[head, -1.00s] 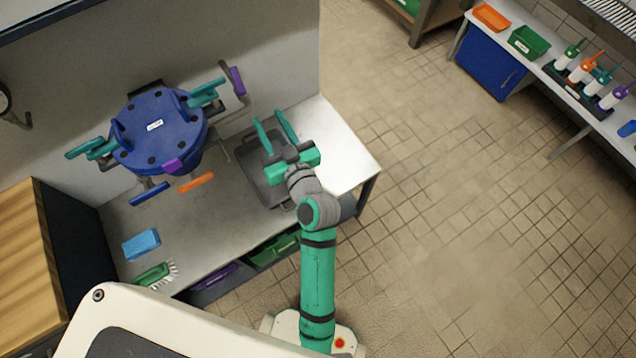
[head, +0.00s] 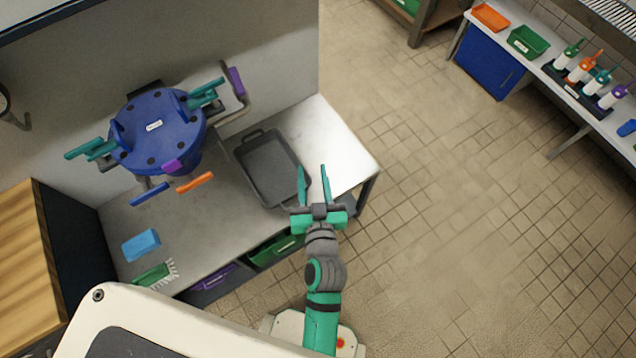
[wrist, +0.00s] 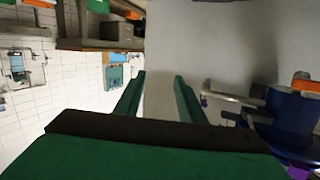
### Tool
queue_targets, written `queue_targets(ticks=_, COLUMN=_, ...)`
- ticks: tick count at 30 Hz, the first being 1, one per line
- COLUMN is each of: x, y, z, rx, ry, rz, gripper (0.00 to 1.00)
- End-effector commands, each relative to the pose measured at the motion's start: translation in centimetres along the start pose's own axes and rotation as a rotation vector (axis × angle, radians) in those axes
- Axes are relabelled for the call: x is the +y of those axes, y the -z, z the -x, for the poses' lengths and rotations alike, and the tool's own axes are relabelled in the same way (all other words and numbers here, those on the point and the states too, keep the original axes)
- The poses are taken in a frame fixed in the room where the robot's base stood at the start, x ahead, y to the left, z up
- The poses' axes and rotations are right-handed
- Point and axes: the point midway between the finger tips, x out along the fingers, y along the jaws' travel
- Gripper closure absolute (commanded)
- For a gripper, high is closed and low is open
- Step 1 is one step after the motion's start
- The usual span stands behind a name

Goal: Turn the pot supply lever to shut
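A blue pot-shaped vessel (head: 155,130) with a white label stands against the wall panel in the head view. Several coloured levers are on it: teal ones at the left (head: 88,150) and upper right (head: 203,94), a purple one (head: 236,82) on a bent pipe, and blue (head: 149,194) and orange (head: 196,182) ones in front. I cannot tell which is the pot supply lever. My gripper (head: 312,172) is open and empty, apart from the vessel, to its right near the bench's front edge. The wrist view shows the vessel (wrist: 292,122) at the right, beyond the fingers.
A grey tray (head: 270,168) lies on the metal bench (head: 335,135), beside my gripper. A light-blue block (head: 141,245) and a green brush (head: 152,273) lie at the bench's left. Open tiled floor is to the right.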

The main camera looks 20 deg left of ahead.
Motion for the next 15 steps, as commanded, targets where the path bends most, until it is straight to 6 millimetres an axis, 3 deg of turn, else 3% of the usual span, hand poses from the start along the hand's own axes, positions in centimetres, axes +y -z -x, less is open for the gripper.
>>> queue_targets(ticks=6, x=0.9, y=-1.0, z=1.7, rx=-0.010, ry=-0.043, rz=-0.005, gripper=0.64)
queue_targets(ticks=15, x=1.1, y=-1.1, z=2.1, rx=-0.011, ry=-0.054, rz=-0.006, gripper=0.64)
